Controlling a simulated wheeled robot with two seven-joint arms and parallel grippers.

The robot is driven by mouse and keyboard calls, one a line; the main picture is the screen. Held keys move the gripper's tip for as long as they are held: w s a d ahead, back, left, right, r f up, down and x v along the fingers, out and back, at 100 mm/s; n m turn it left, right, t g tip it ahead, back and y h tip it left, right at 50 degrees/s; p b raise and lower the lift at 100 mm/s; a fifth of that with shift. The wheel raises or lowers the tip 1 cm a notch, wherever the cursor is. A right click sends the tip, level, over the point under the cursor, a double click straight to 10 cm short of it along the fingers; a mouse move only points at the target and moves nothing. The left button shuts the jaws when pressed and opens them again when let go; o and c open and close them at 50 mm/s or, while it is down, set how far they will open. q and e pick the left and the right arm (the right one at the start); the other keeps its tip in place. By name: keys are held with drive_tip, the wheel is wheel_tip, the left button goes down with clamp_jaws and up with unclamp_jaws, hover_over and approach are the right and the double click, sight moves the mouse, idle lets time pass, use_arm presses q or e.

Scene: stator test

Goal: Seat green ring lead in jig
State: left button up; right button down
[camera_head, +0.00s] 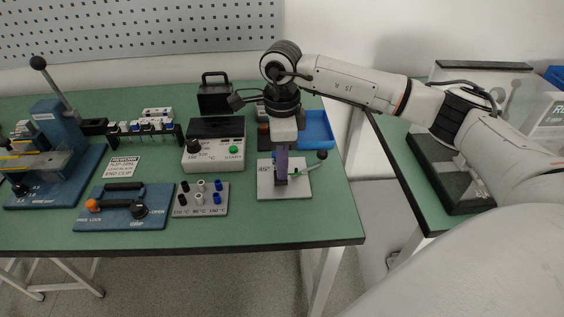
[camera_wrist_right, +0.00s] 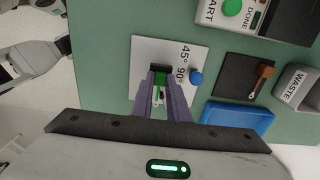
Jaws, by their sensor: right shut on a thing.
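The jig is a light grey plate (camera_head: 265,187) marked 45° and 90°, with a dark slotted block (camera_wrist_right: 159,70) seen in the right wrist view. My right gripper (camera_head: 281,180) points down over it, its purple fingers close together. In the right wrist view the right gripper (camera_wrist_right: 162,80) is shut on the green ring lead (camera_wrist_right: 159,79), whose green part shows between the fingertips at the dark block. Whether the lead is down in the slot is hidden by the fingers.
A blue tray (camera_head: 317,128) and a waste bin (camera_wrist_right: 297,88) stand near the jig. The tester with the green START button (camera_head: 233,150) stands left of it. A post plate (camera_head: 181,212), a blue clamp fixture (camera_head: 110,215) and a lever press (camera_head: 55,125) lie further left. The table edge is close in front.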

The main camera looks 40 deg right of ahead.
drive_tip(key=c, duration=1.6)
unclamp_jaws()
drive_tip(key=shift+c, duration=0.2)
wheel_tip(320, 180, up, 10)
drive_tip(key=shift+r, duration=0.2)
